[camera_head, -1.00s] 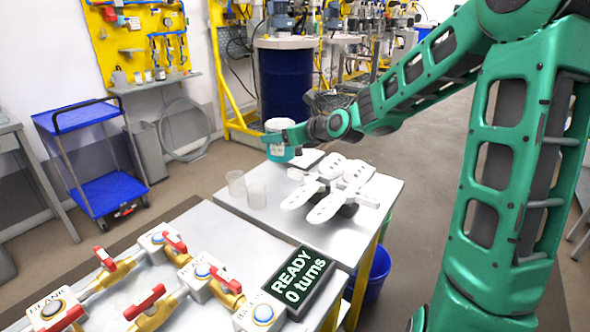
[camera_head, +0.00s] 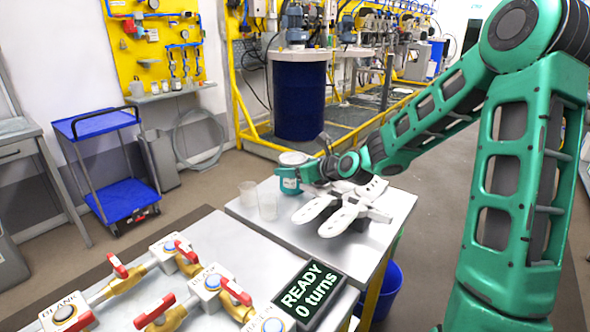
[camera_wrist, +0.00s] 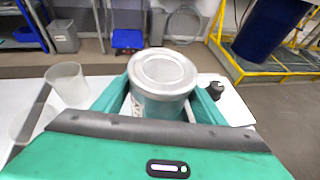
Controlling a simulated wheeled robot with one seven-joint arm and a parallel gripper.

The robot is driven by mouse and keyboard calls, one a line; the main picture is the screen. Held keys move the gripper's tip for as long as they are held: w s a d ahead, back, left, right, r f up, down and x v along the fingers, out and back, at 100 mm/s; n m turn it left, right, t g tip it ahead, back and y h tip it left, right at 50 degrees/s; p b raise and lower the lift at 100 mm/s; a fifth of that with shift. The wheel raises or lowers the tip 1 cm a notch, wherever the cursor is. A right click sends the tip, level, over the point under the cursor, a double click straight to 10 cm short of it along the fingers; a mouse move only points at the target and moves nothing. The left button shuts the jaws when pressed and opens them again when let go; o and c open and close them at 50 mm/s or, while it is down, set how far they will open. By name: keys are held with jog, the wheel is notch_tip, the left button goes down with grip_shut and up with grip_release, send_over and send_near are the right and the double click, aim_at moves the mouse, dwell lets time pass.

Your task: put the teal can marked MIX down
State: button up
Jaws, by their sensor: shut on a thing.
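The teal can (camera_head: 289,184) is upright, with a pale round lid, at the back left of the grey side table (camera_head: 285,237). In the wrist view its lid (camera_wrist: 163,72) shows from above, with part of a label on its side below. My gripper (camera_wrist: 160,104) is shut on the can, a finger on each side of it. The can's base is low by the tabletop, but I cannot tell whether it touches. The MIX marking is not readable.
Two clear cups (camera_head: 248,193) (camera_head: 267,206) stand just left of the can. White paddle-shaped parts (camera_head: 345,213) lie to its right. A bench with valves and a READY 0 turns display (camera_head: 307,291) is in front. The table's front left is clear.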

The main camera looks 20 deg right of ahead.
jog(key=o, duration=1.1)
jog(key=shift+f, duration=0.1)
jog(key=o, duration=0.4)
